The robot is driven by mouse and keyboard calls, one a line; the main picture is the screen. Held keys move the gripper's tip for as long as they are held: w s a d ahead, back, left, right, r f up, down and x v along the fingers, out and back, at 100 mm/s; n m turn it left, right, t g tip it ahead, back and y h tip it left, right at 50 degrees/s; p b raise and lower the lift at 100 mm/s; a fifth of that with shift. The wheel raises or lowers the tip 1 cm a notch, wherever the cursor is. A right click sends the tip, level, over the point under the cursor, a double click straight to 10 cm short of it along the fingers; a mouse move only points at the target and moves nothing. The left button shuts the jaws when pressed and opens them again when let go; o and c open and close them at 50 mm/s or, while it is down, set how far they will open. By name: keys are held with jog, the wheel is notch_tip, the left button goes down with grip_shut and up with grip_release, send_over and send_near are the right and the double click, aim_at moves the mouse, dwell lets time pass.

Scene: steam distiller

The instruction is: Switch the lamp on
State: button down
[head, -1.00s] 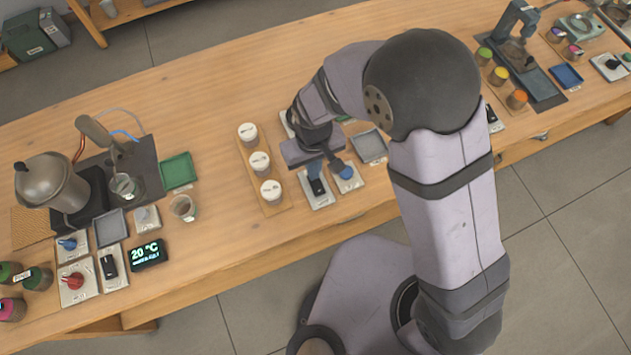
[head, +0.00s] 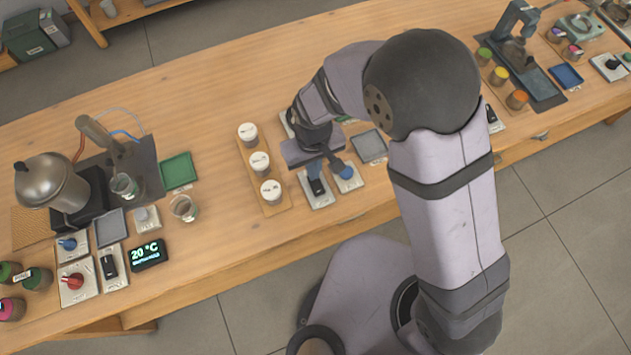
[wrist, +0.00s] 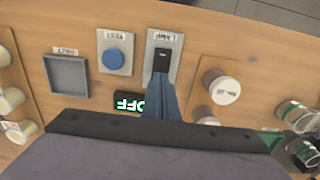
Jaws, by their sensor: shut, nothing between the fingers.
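The lamp switch (wrist: 163,55) is a black rocker on a pale plate marked LAMP, upside down in the wrist view. It also shows in the head view (head: 317,188), partly hidden by my gripper. My gripper (wrist: 160,80) is shut and empty, its blue-grey fingertips at the near end of the rocker. I cannot tell whether they touch it. In the head view my gripper (head: 315,172) points down over the plate. A small dark display (wrist: 129,101) beside the fingers reads OFF in green and is partly covered.
A blue TEST button (wrist: 115,59) is close beside the switch, with a grey square tray (wrist: 67,76) beyond it. White-capped jars (head: 260,163) stand in a wooden rack left of my gripper.

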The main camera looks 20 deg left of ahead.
jog(key=shift+f+b, duration=0.55)
jog(key=shift+f, duration=0.25)
dwell(0.6)
jog(key=shift+r, duration=0.15)
notch_tip(320, 180, up, 7)
jog(key=p, duration=0.6)
dwell(0.7)
